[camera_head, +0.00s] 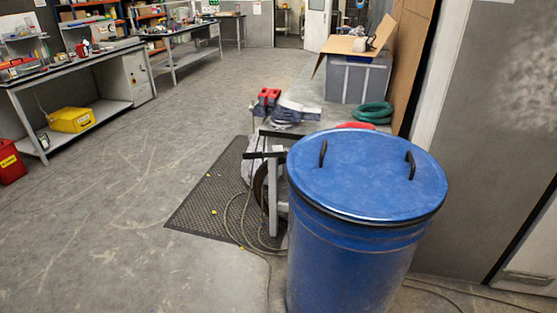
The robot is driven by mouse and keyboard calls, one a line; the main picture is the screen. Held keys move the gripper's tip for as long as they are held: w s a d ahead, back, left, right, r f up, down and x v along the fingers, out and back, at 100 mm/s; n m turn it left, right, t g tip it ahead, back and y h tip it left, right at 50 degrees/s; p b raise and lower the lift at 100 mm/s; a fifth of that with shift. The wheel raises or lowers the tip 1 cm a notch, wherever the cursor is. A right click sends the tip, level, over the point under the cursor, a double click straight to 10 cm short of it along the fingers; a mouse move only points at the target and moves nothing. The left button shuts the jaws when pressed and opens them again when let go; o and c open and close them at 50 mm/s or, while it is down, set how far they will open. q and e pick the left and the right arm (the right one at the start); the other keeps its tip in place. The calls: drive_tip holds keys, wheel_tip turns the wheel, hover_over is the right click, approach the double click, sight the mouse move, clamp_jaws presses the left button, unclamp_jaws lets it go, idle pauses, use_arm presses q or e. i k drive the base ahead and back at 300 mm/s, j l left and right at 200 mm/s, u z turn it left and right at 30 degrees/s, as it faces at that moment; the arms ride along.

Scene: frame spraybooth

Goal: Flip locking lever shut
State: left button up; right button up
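A large blue drum (345,268) stands upright at the right front. Its round blue lid (366,190) lies on top, with two black handles (323,153) standing up from it, one on each side. A dark band runs around the rim just under the lid. I cannot make out a locking lever on the side that faces me; the drum's far side is hidden. Neither of my grippers is in view.
A grey wall panel (490,130) stands to the right. Workbenches (75,70) line the left. The floor at the left front is clear.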

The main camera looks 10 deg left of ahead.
sight(277, 151)
drive_tip(key=i+j+u, duration=0.65)
drive_tip(key=u, duration=0.15)
drive_tip(key=i+j+u, duration=0.65)
drive_tip(key=i, duration=0.8)
drive_tip(key=i+z, duration=0.55)
drive_tip(key=z, duration=0.15)
drive_tip(key=i+j+z, duration=0.1)
drive_tip(key=i+z, duration=0.45)
drive_tip(key=z, duration=0.25)
drive_tip(key=i+z, duration=0.1)
drive_tip(key=z, duration=0.35)
drive_tip(key=i+j+z, duration=0.1)
drive_tip(key=z, duration=0.3)
drive_tip(key=i+j+z, duration=0.1)
drive_tip(key=z, duration=0.35)
drive_tip(key=j+z, duration=0.25)
drive_tip(key=z, duration=0.15)
drive_tip(key=i+j+z, duration=0.1)
drive_tip(key=z, duration=0.35)
drive_tip(key=j, duration=0.1)
